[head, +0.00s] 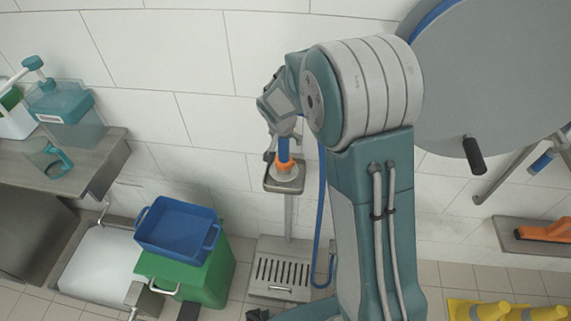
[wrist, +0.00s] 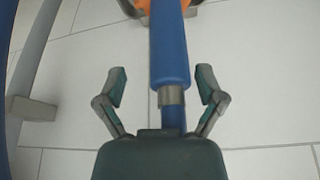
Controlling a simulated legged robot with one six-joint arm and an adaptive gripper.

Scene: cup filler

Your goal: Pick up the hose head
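The hose head, a blue handle with an orange collar, stands on a small grey holder (head: 284,186) by the wall in the head view. Its blue handle (head: 283,150) rises toward my gripper, and my arm hides part of it. In the wrist view the blue handle (wrist: 169,50) runs down the middle, with a grey metal band below it and orange at the top. My gripper (wrist: 161,88) is open, with one finger on each side of the handle. A gap shows between each finger and the handle.
A blue hose (head: 321,220) hangs right of the holder stand. A slotted drain base (head: 281,270) is below. A blue basket (head: 178,232) sits on a green bin (head: 215,275) at left. A steel counter (head: 85,170) carries a teal dispenser (head: 68,115). A large grey disc (head: 500,70) is at right.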

